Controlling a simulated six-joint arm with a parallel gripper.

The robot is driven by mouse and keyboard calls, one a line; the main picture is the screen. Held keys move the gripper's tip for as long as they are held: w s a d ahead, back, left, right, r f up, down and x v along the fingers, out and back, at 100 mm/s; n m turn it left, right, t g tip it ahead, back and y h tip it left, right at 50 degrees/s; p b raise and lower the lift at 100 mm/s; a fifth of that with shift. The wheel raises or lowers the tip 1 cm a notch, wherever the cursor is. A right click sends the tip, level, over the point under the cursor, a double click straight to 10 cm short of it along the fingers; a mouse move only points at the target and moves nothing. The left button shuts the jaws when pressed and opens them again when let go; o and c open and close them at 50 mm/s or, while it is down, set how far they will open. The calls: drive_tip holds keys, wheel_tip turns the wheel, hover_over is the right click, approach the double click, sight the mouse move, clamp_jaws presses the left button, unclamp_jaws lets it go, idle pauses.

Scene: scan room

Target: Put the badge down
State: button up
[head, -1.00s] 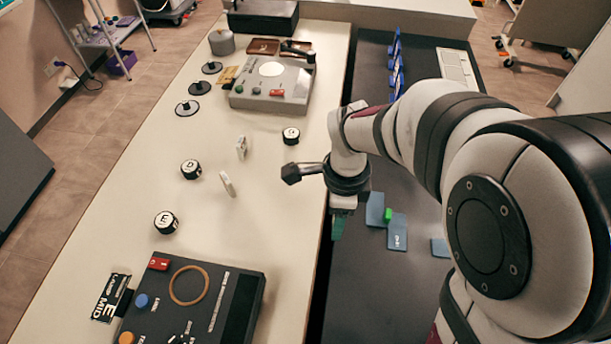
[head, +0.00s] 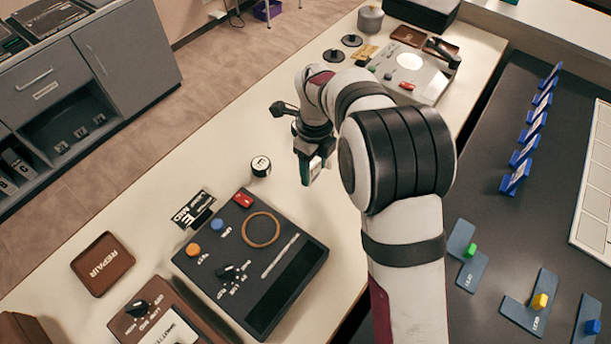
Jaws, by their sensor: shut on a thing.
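My gripper (head: 310,160) is over the pale bench, right of the black cap marked with a letter. It is shut on a small teal and white piece, the badge (head: 316,168), which hangs below the fingers roughly upright. The wrist hides part of it, and I cannot read its face. The held badge is beyond the dark console (head: 285,290) with the brown ring (head: 262,229), and apart from it. I cannot tell its exact height over the bench.
A grey device (head: 425,75) stands at the far end. Blue upright cards (head: 516,178) and blue plates with coloured blocks (head: 530,314) are on the dark table. Bare bench (head: 210,160) lies left of my gripper.

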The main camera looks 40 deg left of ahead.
drive_tip(key=shift+s+a+f, duration=0.15)
drive_tip(key=shift+a+f, duration=0.3)
drive_tip(key=shift+a, duration=0.05)
drive_tip(key=shift+s+a+f, duration=0.15)
drive_tip(key=shift+a+f, duration=0.3)
drive_tip(key=shift+a, duration=0.05)
drive_tip(key=shift+f, duration=1.75)
drive_tip(key=shift+f, duration=0.1)
drive_tip(key=o, duration=1.3)
drive_tip(key=shift+o, duration=0.2)
